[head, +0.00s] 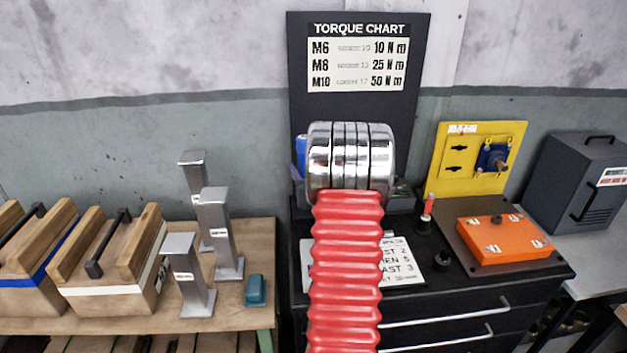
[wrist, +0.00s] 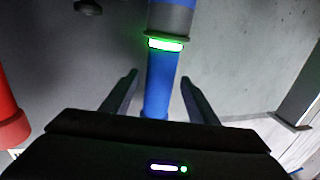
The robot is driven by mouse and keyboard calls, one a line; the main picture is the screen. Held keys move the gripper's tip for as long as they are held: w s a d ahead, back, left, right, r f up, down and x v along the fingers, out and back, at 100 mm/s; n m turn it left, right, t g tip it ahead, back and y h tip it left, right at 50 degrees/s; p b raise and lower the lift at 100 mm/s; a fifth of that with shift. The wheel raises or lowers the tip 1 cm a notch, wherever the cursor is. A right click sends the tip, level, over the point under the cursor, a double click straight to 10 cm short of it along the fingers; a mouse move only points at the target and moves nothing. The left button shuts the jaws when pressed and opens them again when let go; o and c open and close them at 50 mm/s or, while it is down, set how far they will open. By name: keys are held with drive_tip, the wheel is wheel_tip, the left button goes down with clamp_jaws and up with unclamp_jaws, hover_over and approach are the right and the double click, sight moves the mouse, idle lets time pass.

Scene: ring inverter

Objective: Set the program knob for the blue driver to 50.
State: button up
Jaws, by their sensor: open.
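In the wrist view, a blue cylinder (wrist: 160,85), which looks like the blue driver, has a grey section and a lit green-white ring. The two dark fingers of my gripper (wrist: 159,80) are apart, one on each side of it, with visible gaps. I cannot tell its depth between them. In the head view, a bit of blue (head: 301,155) shows at the left edge of my chrome arm part, which hides the rest. Small black knobs (head: 443,258) stand on the black cabinet top; I cannot tell which driver they belong to. No setting is readable.
A torque chart (head: 357,65) stands behind, listing M10 with 50 N m. A printed card (head: 401,262), an orange box (head: 503,239) and a yellow panel (head: 458,183) are on or by the cabinet. Grey posts (head: 222,235) stand left. A red cylinder (wrist: 10,110) is at wrist-view left.

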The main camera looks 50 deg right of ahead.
drive_tip(key=v, duration=1.3)
drive_tip(key=shift+a, duration=0.1)
drive_tip(key=w+a+r+n+g+y, duration=0.15)
drive_tip(key=w+a+r, duration=0.25)
drive_tip(key=w+a, duration=0.45)
drive_tip(key=a+r+n+g+y, duration=0.1)
drive_tip(key=a+r+g+y, duration=0.15)
drive_tip(key=a, duration=1.35)
drive_tip(key=s+a+n+g+y, duration=0.2)
drive_tip(key=s+a+y, duration=0.1)
drive_tip(key=s+a, duration=0.6)
drive_tip(key=s+a+n+g+y, duration=0.2)
drive_tip(key=s+a, duration=0.7)
drive_tip(key=a, duration=0.8)
drive_tip(key=shift+a+f+g+y, duration=0.2)
drive_tip(key=shift+f+g+y, duration=0.2)
drive_tip(key=shift+g+y, duration=0.15)
